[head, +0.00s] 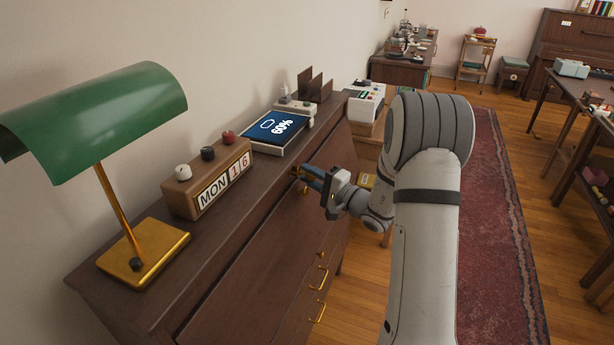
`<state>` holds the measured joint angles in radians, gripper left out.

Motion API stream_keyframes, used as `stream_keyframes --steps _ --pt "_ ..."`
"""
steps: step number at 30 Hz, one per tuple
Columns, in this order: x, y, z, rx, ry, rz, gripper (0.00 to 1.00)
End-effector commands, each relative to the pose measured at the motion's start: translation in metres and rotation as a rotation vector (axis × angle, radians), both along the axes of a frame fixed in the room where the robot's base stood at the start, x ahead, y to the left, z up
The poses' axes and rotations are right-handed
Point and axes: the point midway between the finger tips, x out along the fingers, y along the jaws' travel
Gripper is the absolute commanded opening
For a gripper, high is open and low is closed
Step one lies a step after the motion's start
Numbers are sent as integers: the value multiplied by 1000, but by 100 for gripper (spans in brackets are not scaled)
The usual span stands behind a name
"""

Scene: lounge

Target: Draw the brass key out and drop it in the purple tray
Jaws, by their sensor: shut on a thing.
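My gripper (305,175) is at the upper front of the dark wooden bureau (255,235), close to its top edge. Its blue-grey fingers are shut on a small brass piece (297,170), which looks like the brass key. The fingers hide most of it, and I cannot tell how far it sits in the front. Another brass bit (304,190) shows just below the fingers. I cannot make out a purple tray in this view.
Brass handles (318,310) jut from the lower front. A white machine (366,102) stands beyond. A red rug (490,220) covers the floor at right.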

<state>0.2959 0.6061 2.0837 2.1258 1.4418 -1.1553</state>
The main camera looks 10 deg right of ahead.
Motion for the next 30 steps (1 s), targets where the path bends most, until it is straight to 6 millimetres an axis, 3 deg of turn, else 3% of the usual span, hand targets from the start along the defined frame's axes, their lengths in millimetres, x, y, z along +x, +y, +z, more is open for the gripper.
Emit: stream_keyframes --steps 30 --pt "-14 -22 0 0 -1 -2 0"
